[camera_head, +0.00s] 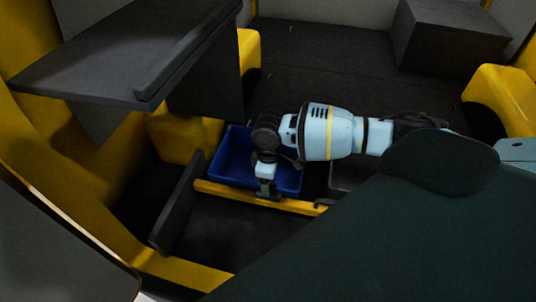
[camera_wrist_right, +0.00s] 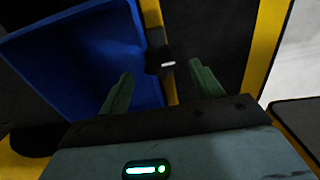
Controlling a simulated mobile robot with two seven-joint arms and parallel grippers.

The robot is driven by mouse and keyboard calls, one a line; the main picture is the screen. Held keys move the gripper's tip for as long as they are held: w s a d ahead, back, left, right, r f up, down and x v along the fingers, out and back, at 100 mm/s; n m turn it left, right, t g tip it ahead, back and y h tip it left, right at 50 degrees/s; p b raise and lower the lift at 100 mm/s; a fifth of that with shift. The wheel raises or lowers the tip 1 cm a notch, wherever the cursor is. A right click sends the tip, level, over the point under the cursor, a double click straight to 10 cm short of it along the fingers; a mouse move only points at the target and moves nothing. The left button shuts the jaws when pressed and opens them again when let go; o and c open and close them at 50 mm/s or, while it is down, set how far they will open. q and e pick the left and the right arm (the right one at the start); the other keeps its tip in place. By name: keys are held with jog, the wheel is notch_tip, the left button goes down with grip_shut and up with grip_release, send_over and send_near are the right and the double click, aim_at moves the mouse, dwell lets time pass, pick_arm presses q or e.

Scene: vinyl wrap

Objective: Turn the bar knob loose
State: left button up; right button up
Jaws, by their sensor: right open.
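A dark knob (camera_wrist_right: 158,64) with a pale shiny spot sits on the yellow bar (camera_wrist_right: 152,18) in the right wrist view. My right gripper (camera_wrist_right: 160,70) is open, with its two green fingers apart and the knob showing between and beyond their tips. I cannot tell how close the tips are to it. In the head view the yellow bar (camera_head: 235,192) runs across below a blue bin, and my right gripper (camera_head: 267,190) points down at it. The gripper hides the knob there. My left gripper is not in view.
The blue bin (camera_head: 232,160) lies just behind the bar; in the wrist view the bin (camera_wrist_right: 85,60) is left of the knob. A dark upright panel (camera_head: 178,205) stands at the bar's left end. A dark tabletop (camera_head: 130,60) overhangs at upper left, and a dark box (camera_head: 450,35) stands at upper right.

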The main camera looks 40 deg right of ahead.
jog(key=shift+f, duration=1.5)
jog(key=c, duration=1)
